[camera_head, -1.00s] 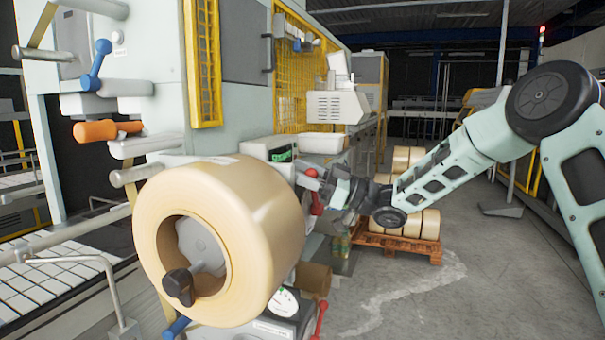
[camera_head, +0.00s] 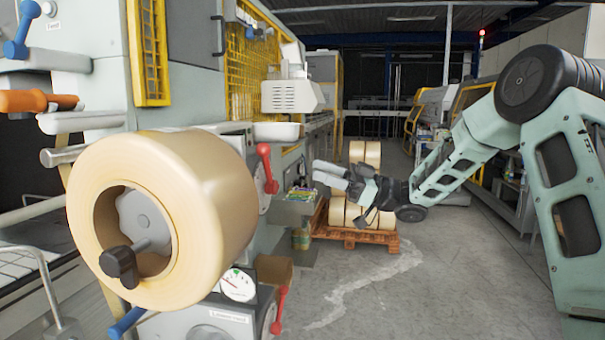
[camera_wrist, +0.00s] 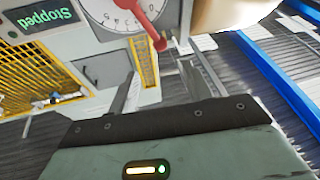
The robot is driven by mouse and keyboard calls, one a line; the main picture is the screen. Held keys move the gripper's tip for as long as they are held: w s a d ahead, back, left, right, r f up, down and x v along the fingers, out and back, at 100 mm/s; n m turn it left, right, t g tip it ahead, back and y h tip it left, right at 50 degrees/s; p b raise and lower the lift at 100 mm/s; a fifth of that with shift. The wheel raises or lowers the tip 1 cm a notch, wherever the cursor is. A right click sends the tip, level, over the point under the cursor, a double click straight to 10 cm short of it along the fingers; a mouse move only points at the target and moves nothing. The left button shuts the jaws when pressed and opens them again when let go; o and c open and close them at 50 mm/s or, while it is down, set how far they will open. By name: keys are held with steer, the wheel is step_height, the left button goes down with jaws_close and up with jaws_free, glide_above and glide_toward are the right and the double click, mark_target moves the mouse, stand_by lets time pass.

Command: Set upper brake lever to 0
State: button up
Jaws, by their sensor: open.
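The upper brake lever (camera_head: 267,170) is red and sits on the machine's side, right of the big tape roll, its knob end pointing up. In the wrist view the red lever (camera_wrist: 148,24) crosses a white lettered dial (camera_wrist: 103,13); the picture is tilted, and I cannot read its setting. My gripper (camera_head: 325,174) is open and empty, to the right of the lever and apart from it. In the wrist view the lever's knob lies beyond the gap between my fingers (camera_wrist: 165,78). A second red lever (camera_head: 279,310) is lower down, beside a gauge (camera_head: 238,285).
The large tan tape roll (camera_head: 205,205) stands out left of the lever. A white tray (camera_head: 276,131) juts out above it. A pallet (camera_head: 355,236) with rolls stands behind my gripper. A display (camera_wrist: 45,20) reads "Stopped". Floor at the right is clear.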

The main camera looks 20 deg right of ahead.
steer(key=shift+s+d+f, duration=0.2)
steer(key=shift+s+d, duration=0.1)
steer(key=shift+d, duration=0.3)
